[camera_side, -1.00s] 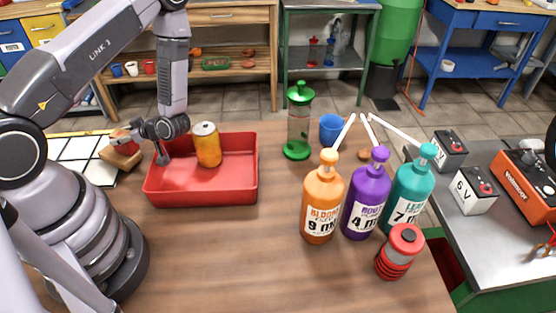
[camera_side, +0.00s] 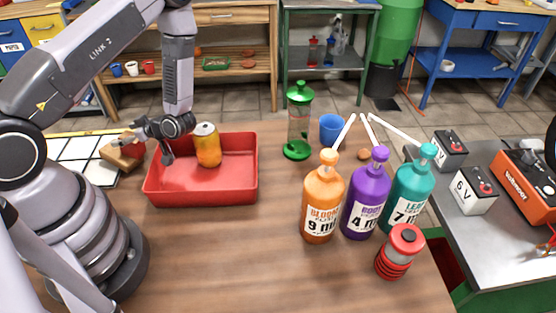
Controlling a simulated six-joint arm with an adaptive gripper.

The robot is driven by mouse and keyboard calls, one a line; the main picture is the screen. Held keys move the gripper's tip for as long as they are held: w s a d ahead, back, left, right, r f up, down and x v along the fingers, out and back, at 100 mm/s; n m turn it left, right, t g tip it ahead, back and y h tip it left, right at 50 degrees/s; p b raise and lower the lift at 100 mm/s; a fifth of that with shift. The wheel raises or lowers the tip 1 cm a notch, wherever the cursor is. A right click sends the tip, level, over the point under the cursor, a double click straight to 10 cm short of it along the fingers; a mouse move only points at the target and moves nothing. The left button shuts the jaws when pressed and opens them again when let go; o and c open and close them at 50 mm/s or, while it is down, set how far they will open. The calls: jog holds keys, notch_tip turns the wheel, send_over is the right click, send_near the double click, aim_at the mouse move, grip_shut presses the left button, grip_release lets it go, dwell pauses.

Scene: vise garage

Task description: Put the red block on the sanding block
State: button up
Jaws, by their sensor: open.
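The sanding block (camera_side: 118,160) is a tan, wood-coloured block at the left end of the red tray, beside the white-tiled board. The red block (camera_side: 137,151) shows as a small red patch at the right end of the sanding block, partly hidden by my gripper. It seems to rest on the sanding block, but I cannot tell the exact contact. My gripper (camera_side: 147,149) is open, with one finger above the red block and the other over the tray's left end.
The red tray (camera_side: 205,194) holds an orange-yellow can (camera_side: 207,146) close to the right of my gripper. A green-lidded jar (camera_side: 299,121), a blue cup (camera_side: 331,128), three pump bottles (camera_side: 322,205) and a red cylinder (camera_side: 399,252) stand farther right. The front middle table is clear.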

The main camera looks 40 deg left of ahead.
jog(key=v, duration=1)
jog(key=w+d+r+m+t+h, duration=0.1)
jog(key=w+r+t+h, duration=0.15)
jog(key=w, duration=0.25)
jog(key=w+d+r+m+t+h, duration=0.1)
jog(key=w+d+r+t, duration=0.1)
jog(key=w+t, duration=0.25)
jog(key=w+d+r+m+t+h, duration=0.25)
jog(key=d+r+m+h, duration=0.2)
jog(key=r, duration=0.45)
jog(key=w+d+r+m+t+h, duration=0.2)
jog(key=d+r+m+t+h, duration=0.3)
jog(key=r, duration=0.3)
jog(key=s+d+r+m+g+h, duration=0.1)
jog(key=s+d+r+m, duration=0.1)
jog(key=s+r+m, duration=0.3)
jog(key=s+d+r+m+g+h, duration=0.1)
jog(key=s+d+r+m, duration=0.15)
jog(key=s, duration=0.45)
jog(key=s+a+m+g+y, duration=0.2)
jog(key=s+a+m, duration=0.1)
jog(key=s, duration=0.9)
jog(key=shift+a+r, duration=0.15)
jog(key=shift+a, duration=0.65)
